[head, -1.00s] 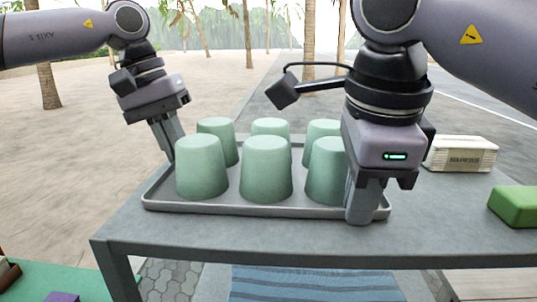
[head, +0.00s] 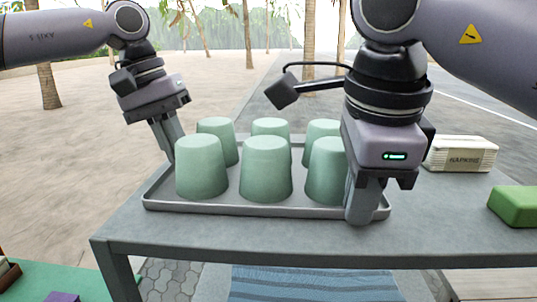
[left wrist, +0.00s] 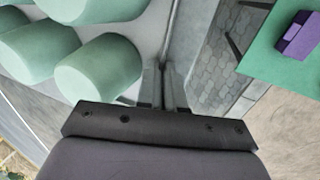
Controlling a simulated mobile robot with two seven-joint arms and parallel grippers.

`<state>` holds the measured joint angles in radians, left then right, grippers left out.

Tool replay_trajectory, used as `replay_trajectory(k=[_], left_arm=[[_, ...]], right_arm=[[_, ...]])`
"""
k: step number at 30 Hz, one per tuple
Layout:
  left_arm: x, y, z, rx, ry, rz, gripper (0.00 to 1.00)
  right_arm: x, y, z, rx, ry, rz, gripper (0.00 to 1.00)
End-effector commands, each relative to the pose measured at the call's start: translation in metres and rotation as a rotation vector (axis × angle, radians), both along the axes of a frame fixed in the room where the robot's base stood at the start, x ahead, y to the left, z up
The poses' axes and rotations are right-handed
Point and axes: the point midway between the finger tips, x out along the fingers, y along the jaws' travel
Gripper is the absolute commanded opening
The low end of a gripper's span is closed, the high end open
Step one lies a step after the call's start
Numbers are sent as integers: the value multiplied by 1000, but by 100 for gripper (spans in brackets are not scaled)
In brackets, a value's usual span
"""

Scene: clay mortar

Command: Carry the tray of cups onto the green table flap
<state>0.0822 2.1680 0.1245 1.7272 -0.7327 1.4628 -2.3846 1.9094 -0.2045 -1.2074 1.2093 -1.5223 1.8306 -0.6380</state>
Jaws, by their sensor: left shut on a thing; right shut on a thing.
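A grey tray (head: 270,208) with a low rim rests on the grey table (head: 250,233). Several pale green cups (head: 266,170) stand upside down on it in two rows. My right gripper (head: 362,208) is shut on the tray's right end. My left gripper (head: 170,150) is at the tray's left end, and in the left wrist view its fingers (left wrist: 163,90) close on the tray rim. The green table flap (head: 30,283) lies at the lower left, lower than the grey table; it also shows in the left wrist view (left wrist: 262,50).
A purple block (left wrist: 298,35) and a brown box (head: 8,272) sit on the green flap. A napkin box (head: 460,154) and a green block (head: 515,205) stand on the grey table, right of the tray. A gap with paving lies between table and flap.

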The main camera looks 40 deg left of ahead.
Motion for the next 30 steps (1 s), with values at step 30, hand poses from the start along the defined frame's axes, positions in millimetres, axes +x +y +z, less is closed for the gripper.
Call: replay_trajectory(k=[30], left_arm=[[0,2,12,2,-2,8,0]], right_arm=[[3,-3,13,-2,-4,-15,0]])
